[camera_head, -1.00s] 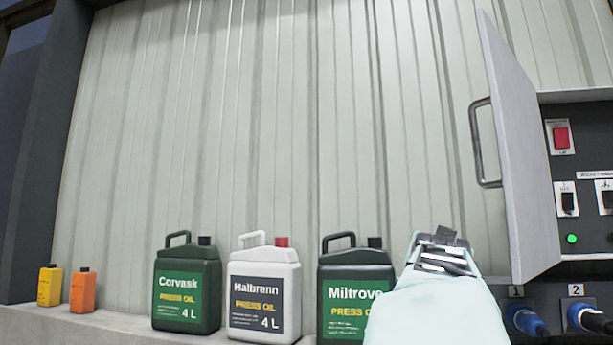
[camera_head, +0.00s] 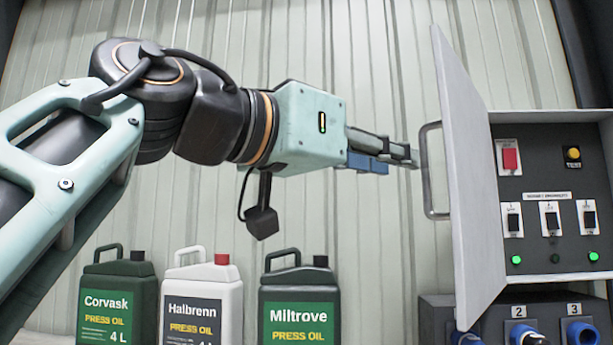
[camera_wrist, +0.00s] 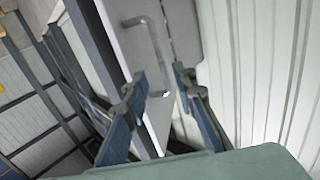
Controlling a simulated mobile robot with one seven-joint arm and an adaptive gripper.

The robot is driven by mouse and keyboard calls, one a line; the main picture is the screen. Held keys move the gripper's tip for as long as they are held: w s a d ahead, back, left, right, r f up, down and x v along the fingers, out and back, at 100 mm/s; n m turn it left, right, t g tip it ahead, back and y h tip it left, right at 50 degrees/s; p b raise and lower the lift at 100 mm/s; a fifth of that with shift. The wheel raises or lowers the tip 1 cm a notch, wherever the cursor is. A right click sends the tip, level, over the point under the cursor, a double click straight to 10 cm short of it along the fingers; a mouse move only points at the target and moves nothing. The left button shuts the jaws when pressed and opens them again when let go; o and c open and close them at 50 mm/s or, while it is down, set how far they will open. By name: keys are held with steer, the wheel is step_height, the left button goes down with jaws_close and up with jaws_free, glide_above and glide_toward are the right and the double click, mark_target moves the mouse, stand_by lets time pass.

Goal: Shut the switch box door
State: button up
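The switch box (camera_head: 545,180) is at the right in the head view, with its grey door (camera_head: 472,180) standing open on the left side. The door's U-shaped handle (camera_head: 424,170) faces left. My gripper (camera_head: 410,161) points right, with its tips close to the handle. In the wrist view my gripper (camera_wrist: 161,84) is open, with a clear gap between the fingers. There the handle (camera_wrist: 151,42) shows beyond the fingertips, with its lower end in line with the gap. Nothing is held; whether a finger touches the handle I cannot tell.
Corvask (camera_head: 117,300), Halbrenn (camera_head: 203,300) and Miltrove (camera_head: 299,305) oil canisters stand below my arm. Blue plugs (camera_head: 525,335) sit in sockets below the box. A corrugated wall (camera_head: 370,60) stands behind. Switches and lit green lamps (camera_head: 594,257) show inside the box.

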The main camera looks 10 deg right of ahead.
mark_target(423, 170)
steer(key=x, duration=0.9)
steer(key=shift+w+d, duration=0.1)
steer(key=shift+c, duration=0.4)
jaws_close()
